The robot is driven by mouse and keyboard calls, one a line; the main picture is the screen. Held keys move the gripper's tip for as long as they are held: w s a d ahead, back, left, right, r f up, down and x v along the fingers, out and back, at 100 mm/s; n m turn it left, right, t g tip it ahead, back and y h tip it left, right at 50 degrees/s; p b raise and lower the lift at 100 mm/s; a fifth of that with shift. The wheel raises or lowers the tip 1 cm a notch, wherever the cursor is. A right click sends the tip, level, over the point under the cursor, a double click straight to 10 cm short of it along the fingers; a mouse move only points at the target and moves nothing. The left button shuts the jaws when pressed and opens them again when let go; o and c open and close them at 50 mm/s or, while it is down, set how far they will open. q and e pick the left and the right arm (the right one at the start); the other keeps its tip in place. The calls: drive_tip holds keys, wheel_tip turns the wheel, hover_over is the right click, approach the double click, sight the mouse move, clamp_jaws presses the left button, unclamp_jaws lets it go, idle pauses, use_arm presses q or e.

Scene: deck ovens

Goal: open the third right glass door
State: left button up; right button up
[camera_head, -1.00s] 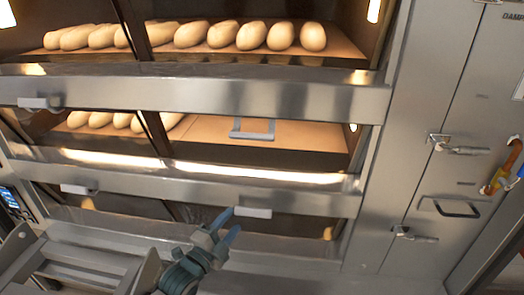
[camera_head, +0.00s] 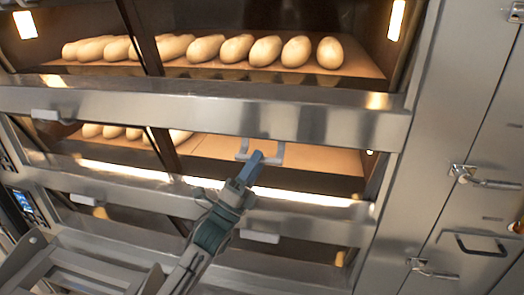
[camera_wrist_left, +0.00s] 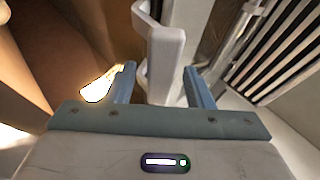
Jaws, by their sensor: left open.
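The oven's middle visible deck has a right glass door with a pale U-shaped handle (camera_head: 243,152). I cannot tell from these frames whether this is the third door, or whether it stands ajar. My left gripper (camera_head: 257,161) is at this handle in the head view, partly covering it. In the left wrist view, the two fingers of the open gripper (camera_wrist_left: 160,75) stand on either side of a white handle bar (camera_wrist_left: 164,50), not closed on it. Contact cannot be told. My right gripper is not in view.
Left-hand handles (camera_head: 45,115) and (camera_head: 84,199) sit on the left doors. Bread loaves (camera_head: 265,51) lie in the upper deck. A steel cabinet with a latch (camera_head: 485,181) stands at the right.

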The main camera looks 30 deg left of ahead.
use_arm(q)
drive_tip(key=shift+p+x, duration=0.6)
drive_tip(key=shift+x, duration=0.4)
drive_tip(key=shift+w+d+r, duration=0.1)
drive_tip(key=shift+w+r, duration=0.15)
clamp_jaws()
